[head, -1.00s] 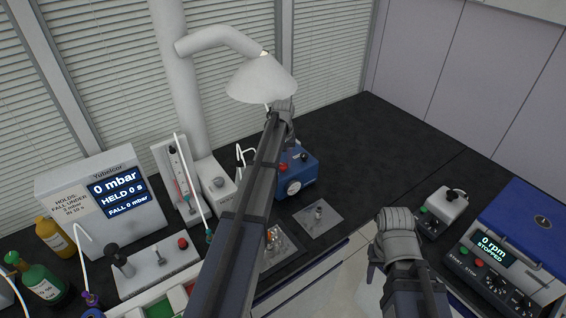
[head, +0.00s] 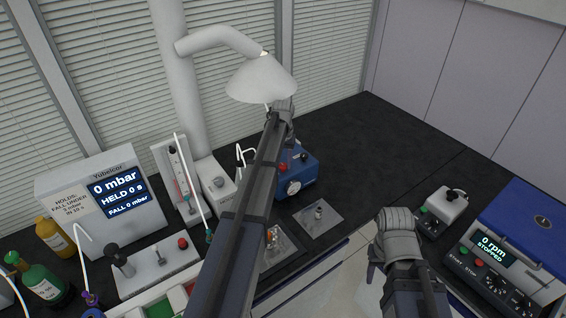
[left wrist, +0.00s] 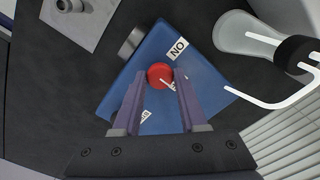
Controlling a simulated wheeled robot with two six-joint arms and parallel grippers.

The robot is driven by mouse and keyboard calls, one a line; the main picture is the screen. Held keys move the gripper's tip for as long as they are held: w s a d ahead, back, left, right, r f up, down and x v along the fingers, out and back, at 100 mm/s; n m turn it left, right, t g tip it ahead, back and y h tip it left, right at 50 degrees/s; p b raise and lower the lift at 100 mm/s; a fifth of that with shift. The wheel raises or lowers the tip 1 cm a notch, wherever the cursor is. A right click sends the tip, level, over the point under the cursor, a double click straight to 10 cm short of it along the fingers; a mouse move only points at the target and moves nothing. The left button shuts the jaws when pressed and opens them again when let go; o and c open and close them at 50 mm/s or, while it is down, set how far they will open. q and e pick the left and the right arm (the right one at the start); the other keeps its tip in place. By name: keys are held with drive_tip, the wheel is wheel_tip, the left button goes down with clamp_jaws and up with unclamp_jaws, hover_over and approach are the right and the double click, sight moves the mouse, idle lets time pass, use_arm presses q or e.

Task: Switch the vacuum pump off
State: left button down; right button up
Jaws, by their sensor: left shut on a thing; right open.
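The vacuum pump is a blue box (head: 308,170) on the dark bench, partly behind my left arm in the head view. In the left wrist view its blue top (left wrist: 205,85) carries a round red knob (left wrist: 160,73) with a white mark towards the lower right. An upside-down "ON" label (left wrist: 178,48) lies beyond the knob; a second label (left wrist: 145,115) is partly hidden by a finger. My left gripper (left wrist: 160,80) is shut on the red knob, one finger at each side. My right gripper (head: 398,222) is open near the bench's front edge, its fingertips not clear.
A white lamp-like hood (head: 262,80) hangs above the pump. A flask (left wrist: 245,33) and white bent tube (left wrist: 275,103) are close beside it. A small grey plate (head: 318,216) lies in front. A blue centrifuge (head: 520,225) stands right. The back right bench is clear.

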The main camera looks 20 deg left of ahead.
sight(283, 165)
use_arm(q)
drive_tip(key=shift+c, duration=2.2)
unclamp_jaws()
wheel_tip(283, 165, up, 8)
drive_tip(key=p, duration=0.8)
drive_tip(key=shift+f, duration=0.1)
